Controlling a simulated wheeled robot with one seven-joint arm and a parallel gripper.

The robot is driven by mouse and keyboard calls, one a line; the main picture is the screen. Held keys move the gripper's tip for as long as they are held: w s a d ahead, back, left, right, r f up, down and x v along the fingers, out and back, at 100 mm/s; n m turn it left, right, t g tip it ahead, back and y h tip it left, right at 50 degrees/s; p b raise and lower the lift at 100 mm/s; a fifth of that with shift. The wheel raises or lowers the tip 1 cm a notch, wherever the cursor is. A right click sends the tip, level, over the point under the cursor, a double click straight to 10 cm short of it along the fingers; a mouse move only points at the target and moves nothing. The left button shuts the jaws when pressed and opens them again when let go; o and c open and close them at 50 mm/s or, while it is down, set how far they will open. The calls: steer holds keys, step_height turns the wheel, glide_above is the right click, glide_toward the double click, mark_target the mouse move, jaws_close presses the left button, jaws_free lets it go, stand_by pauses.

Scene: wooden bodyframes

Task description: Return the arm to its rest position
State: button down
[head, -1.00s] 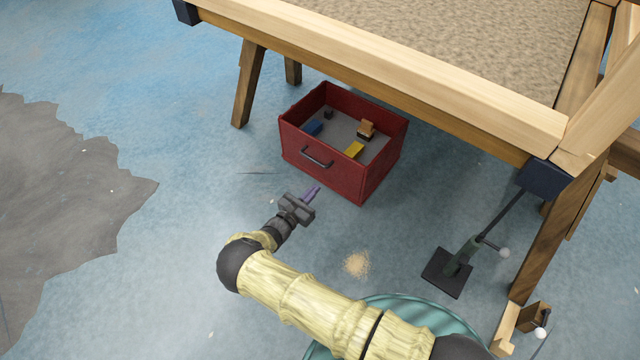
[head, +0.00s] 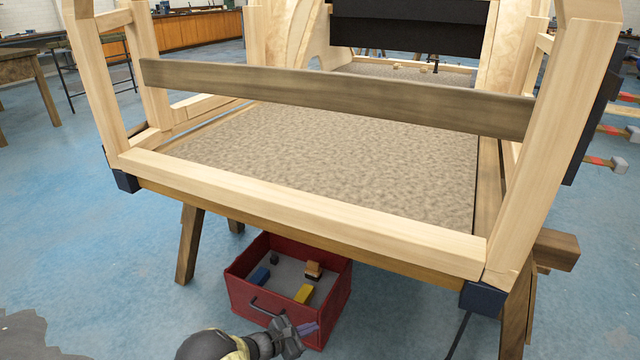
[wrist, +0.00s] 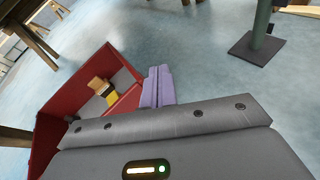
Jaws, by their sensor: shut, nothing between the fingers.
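My gripper (head: 307,330) is at the bottom of the head view, in front of the red drawer-like box (head: 243,296). Its purple fingers are together and hold nothing. In the wrist view the fingers (wrist: 158,87) point out past the grey gripper body, with the red box (wrist: 52,150) to their left. I cannot tell whether the gripper touches the box. Most of my arm is below the head view's edge.
A dark stand base (wrist: 257,47) is at upper right in the wrist view. Open floor (head: 90,270) lies left.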

steer(key=s+d+r+m+g+y+p, duration=0.2)
steer(key=s+d+r+m+g, duration=0.1)
steer(key=d+r+m+g, duration=0.25)
steer(key=s+d+r+m+g+y+p, duration=0.2)
steer(key=s+d+r+m+g, duration=0.25)
steer(key=r, duration=0.45)
steer(key=s+d+r+m+t+y+p, duration=0.2)
steer(key=s+d+r+m+y+p, duration=0.15)
steer(key=s+r+m, duration=0.55)
steer(key=s+d+r+m+t+y+p, duration=0.2)
steer(key=s+d+r+m+y, duration=0.25)
steer(key=r, duration=0.85)
steer(key=w+p+v, duration=0.2)
steer(key=p+v, duration=1)
steer(key=w+a+r+p+v, duration=0.1)
steer(key=w+p+v, duration=0.2)
steer(key=p+v, duration=0.9)
steer(key=w+a+r+p+v, duration=0.1)
steer(key=w+p+v, duration=0.2)
steer(key=p+v, duration=0.9)
steer(key=shift+d+n+h+p, duration=0.35)
steer(key=shift+n+p, duration=0.1)
steer(key=shift+p, duration=0.65)
steer(key=shift+r, duration=0.1)
